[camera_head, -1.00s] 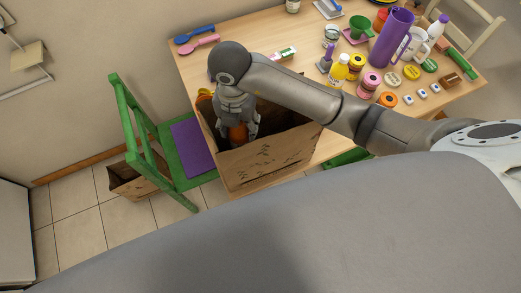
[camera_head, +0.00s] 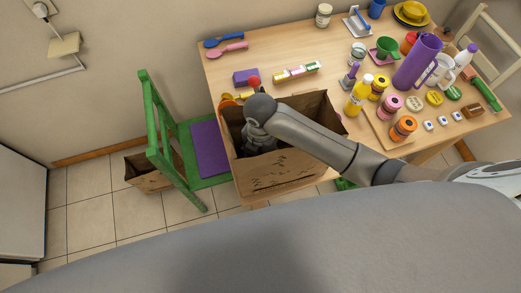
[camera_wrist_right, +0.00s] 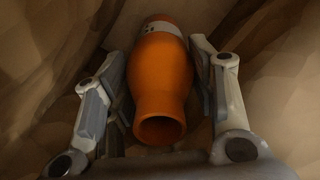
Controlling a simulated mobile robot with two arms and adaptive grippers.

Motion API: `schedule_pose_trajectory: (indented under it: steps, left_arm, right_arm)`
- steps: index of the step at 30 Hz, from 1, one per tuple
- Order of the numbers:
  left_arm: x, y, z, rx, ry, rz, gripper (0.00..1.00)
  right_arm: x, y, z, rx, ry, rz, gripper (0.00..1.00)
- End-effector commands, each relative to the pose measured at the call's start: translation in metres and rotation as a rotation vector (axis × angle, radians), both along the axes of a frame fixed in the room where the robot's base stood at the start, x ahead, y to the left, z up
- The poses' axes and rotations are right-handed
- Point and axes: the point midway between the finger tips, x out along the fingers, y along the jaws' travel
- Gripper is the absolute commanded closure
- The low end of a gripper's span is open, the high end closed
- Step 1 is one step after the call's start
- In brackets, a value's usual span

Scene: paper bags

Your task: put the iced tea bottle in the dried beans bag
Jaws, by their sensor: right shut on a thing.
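A brown paper bag (camera_head: 285,175) stands open at the table's near left edge; dark print shows on its front, too small to read. My right arm reaches into it, and my right gripper (camera_head: 260,146) is mostly hidden by the bag's wall. In the right wrist view, the gripper (camera_wrist_right: 155,60) has its two fingers on either side of an orange bottle (camera_wrist_right: 163,75), apparently the iced tea bottle, and is shut on it. The bottle's open-looking end faces the camera, with a pale band at its far end. Brown paper walls surround it. My left gripper is out of view.
Another paper bag (camera_head: 152,170) stands on the floor behind the green chair (camera_head: 160,135). On the table (camera_head: 290,50), a yellow bottle (camera_head: 358,95), jars and a purple pitcher (camera_head: 417,62) stand right of the bag. A purple box (camera_head: 245,77) lies behind it.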

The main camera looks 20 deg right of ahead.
Motion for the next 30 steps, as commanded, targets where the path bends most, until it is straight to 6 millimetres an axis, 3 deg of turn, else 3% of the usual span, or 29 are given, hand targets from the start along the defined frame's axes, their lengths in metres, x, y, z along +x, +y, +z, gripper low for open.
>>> schedule_pose_trajectory:
  steps: [10,11,15,25,30]
  left_arm:
    - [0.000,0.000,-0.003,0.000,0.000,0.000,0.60]
    - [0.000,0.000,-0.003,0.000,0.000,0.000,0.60]
    - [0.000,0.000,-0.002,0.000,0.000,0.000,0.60]
    - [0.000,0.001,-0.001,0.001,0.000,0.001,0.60]
    - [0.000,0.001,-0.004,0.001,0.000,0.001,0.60]
  right_arm:
    - [0.000,0.000,-0.004,0.001,-0.001,0.001,0.87]
    - [0.000,0.000,-0.003,0.001,-0.001,0.001,0.46]
    - [0.000,0.000,-0.003,0.001,-0.001,0.001,0.28]
    - [0.000,0.000,-0.002,0.001,-0.001,0.001,0.27]
    - [0.002,0.001,0.009,0.002,-0.005,0.001,0.27]
